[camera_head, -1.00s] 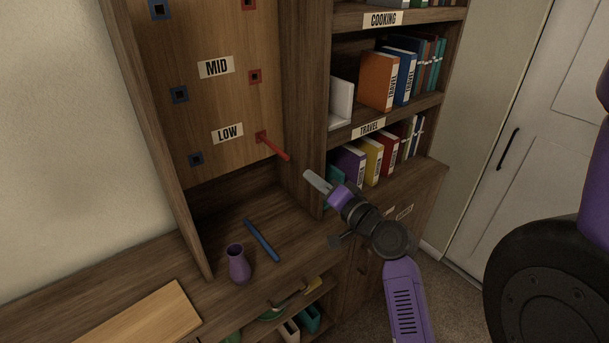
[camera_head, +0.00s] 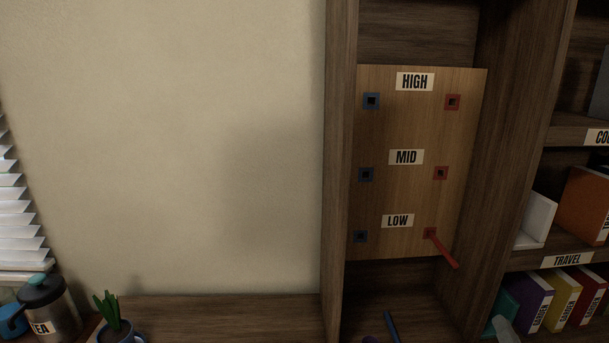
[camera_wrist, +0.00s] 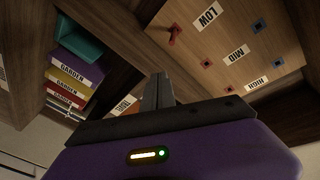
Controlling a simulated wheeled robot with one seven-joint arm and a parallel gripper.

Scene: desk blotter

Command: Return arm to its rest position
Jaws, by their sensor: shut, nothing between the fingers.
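My gripper (camera_wrist: 158,90) is shut and empty in the wrist view, with its fingers together. Only its grey tip (camera_head: 503,328) shows at the bottom edge of the head view, in front of the lower books; the rest of my arm is out of that view. The pegboard (camera_head: 405,125) has blue and red square sockets beside HIGH, MID and LOW labels. A red peg (camera_head: 442,248) sticks out of the red LOW socket, and it also shows in the wrist view (camera_wrist: 174,35). My gripper is apart from the peg and the board.
A blue rod (camera_head: 391,326) lies on the desk below the board. A bookshelf stands at the right, with a TRAVEL label (camera_head: 567,260) and books such as a yellow one (camera_head: 564,300).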

